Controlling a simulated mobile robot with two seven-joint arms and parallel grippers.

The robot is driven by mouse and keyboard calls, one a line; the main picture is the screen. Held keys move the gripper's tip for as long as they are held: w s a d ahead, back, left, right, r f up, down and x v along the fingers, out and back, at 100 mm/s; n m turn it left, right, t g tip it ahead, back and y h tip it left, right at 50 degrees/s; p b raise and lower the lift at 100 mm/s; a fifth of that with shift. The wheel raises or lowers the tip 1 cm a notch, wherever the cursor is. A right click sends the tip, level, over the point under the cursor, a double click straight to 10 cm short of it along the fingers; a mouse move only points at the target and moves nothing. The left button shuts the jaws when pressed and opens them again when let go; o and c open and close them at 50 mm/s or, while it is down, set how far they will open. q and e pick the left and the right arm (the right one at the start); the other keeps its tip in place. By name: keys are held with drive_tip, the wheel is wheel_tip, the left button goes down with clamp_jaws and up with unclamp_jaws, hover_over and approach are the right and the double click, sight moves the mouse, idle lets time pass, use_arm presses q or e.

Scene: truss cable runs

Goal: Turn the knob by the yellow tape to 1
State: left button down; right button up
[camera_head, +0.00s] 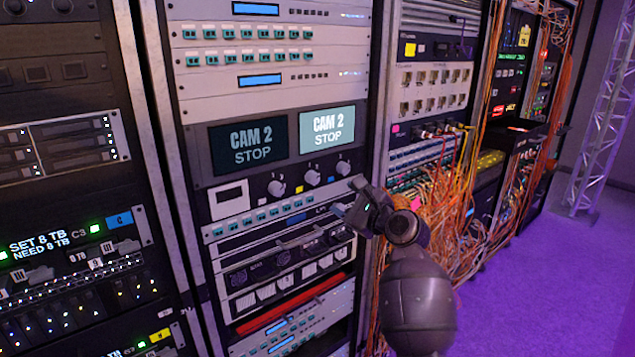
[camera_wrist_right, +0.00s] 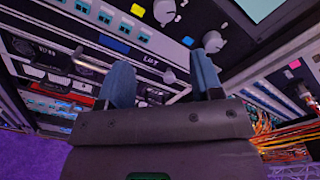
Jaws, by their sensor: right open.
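Three round pale knobs sit in a row on a dark panel below two screens reading CAM 2 STOP: a left knob (camera_head: 276,188), a middle knob (camera_head: 312,177) and a right knob (camera_head: 343,168). The yellow tape (camera_head: 299,189) is just below and left of the middle knob. Their settings are too small to read. My right gripper (camera_head: 347,198) is open and empty, below the right knob and apart from it. In the right wrist view its two blue fingers (camera_wrist_right: 162,65) point toward the panel, with two knobs beyond. My left gripper is out of view.
A row of teal-marked connectors (camera_head: 262,217) lies below the knobs. Hanging orange cables (camera_head: 470,225) fill the rack to the right of my right arm. A metal truss (camera_head: 603,110) stands at far right. The purple floor (camera_head: 530,285) is open there.

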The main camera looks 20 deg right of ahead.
sight(316, 180)
drive_tip(key=x, duration=0.3)
drive_tip(key=b+x, duration=0.1)
drive_tip(key=x, duration=0.3)
drive_tip(key=r+x, duration=0.1)
drive_tip(key=x, duration=0.3)
drive_tip(key=shift+w+b, duration=0.1)
drive_tip(key=shift+b, duration=0.3)
drive_tip(key=shift+c, duration=0.4)
drive_tip(key=c, duration=0.9)
drive_tip(key=shift+o, duration=0.2)
